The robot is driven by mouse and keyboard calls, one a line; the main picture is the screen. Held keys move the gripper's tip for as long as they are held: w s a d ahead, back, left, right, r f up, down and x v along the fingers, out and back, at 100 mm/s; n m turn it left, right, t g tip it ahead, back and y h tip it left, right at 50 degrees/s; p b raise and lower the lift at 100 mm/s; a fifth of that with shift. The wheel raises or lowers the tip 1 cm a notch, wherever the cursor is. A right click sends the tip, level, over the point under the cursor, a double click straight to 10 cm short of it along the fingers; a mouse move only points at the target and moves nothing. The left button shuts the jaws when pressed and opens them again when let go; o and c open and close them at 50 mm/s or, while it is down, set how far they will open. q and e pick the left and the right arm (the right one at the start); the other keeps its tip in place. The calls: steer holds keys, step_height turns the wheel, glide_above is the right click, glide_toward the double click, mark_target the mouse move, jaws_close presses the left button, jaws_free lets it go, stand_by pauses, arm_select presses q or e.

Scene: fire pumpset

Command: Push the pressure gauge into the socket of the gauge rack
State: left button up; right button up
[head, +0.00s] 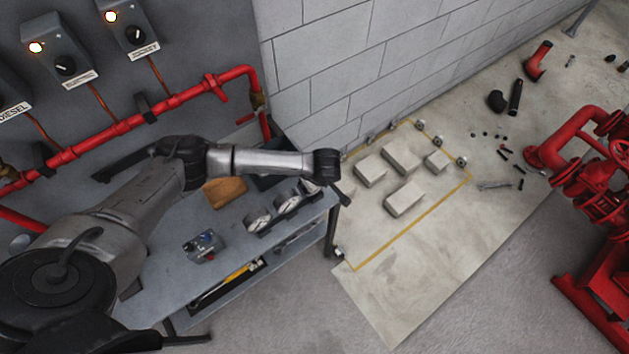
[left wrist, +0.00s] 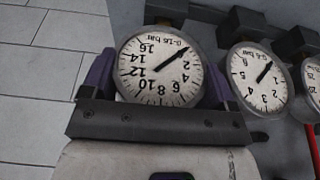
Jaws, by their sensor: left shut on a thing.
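In the left wrist view, a round white-faced pressure gauge (left wrist: 160,68), marked 0–16 bar and appearing upside down, sits between the purple fingers of my left gripper (left wrist: 159,82). The gripper is shut on it. A dark block of the gauge rack (left wrist: 166,11) is right at the gauge's stem end; whether the stem is fully in the socket is hidden. In the head view, the rack (head: 270,227) stands on the bench's right end, with gauges in a row. My left wrist is over the rack's far end, and the fingers are mostly hidden there. My right gripper is not in view.
Two neighbouring gauges (left wrist: 257,76) (left wrist: 312,76) are close beside the held one. The grey bench (head: 232,240) carries a small blue-grey device (head: 203,246) and a brown block (head: 225,191). A block wall (head: 340,75) rises behind; red pipes (head: 150,108) run along the panel.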

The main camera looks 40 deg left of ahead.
arm_select(q)
steer(key=o, duration=0.9)
steer(key=shift+d+r, duration=0.1)
steer(key=shift+r, duration=0.35)
steer(key=v, duration=1.3)
